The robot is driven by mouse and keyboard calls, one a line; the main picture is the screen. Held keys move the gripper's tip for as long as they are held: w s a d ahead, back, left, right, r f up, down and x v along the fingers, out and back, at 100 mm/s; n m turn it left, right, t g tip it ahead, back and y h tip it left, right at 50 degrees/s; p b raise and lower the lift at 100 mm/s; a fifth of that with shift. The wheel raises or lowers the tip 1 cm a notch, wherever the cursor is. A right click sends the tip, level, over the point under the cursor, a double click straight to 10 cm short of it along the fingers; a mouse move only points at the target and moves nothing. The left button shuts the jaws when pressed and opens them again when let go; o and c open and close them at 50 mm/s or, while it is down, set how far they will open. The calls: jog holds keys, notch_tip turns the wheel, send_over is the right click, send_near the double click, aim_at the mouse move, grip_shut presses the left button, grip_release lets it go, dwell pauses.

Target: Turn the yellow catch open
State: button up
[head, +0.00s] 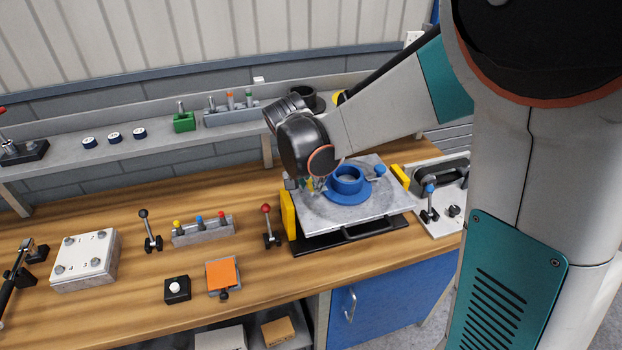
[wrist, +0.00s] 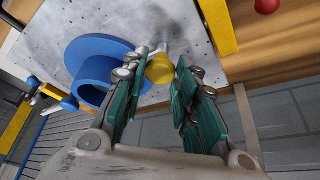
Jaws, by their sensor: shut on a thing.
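The yellow catch (wrist: 160,69) has a rounded knob, with a metal part beyond it on the grey plate (head: 325,212). In the wrist view my gripper (wrist: 163,73) has its green-padded fingers on both sides of the knob and is shut on it. In the head view my gripper (head: 308,186) reaches down to the plate's left side, and the arm's end hides most of the catch. A blue flanged ring (head: 347,182) sits on the plate just right of my fingers; it also shows in the wrist view (wrist: 93,58). A blue-knobbed catch (head: 379,170) is at the ring's right side.
Yellow blocks (head: 288,215) (head: 400,175) stand at the plate's left and right edges. A red-knobbed lever (head: 268,225) stands close left. A black handle (head: 370,228) is in front. A blue-knobbed lever (head: 430,200) is at right. The shelf (head: 70,158) runs behind.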

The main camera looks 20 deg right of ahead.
jog(key=n+t+y, duration=0.1)
jog(key=n, duration=0.3)
jog(key=shift+s+d, duration=0.1)
jog(key=shift+d, duration=0.1)
jog(key=n+y, duration=0.2)
jog(key=n, duration=0.3)
jog(key=shift+d, duration=0.2)
jog(key=n+y, duration=0.1)
jog(key=n, duration=0.1)
jog(key=n+y, duration=0.1)
jog(key=n, duration=0.2)
jog(key=shift+d, duration=0.2)
jog(key=shift+n+g+y, duration=0.5)
jog(key=shift+n+y, duration=0.1)
jog(key=shift+n, duration=1.4)
jog(key=o, duration=1.1)
jog(key=shift+c, duration=0.2)
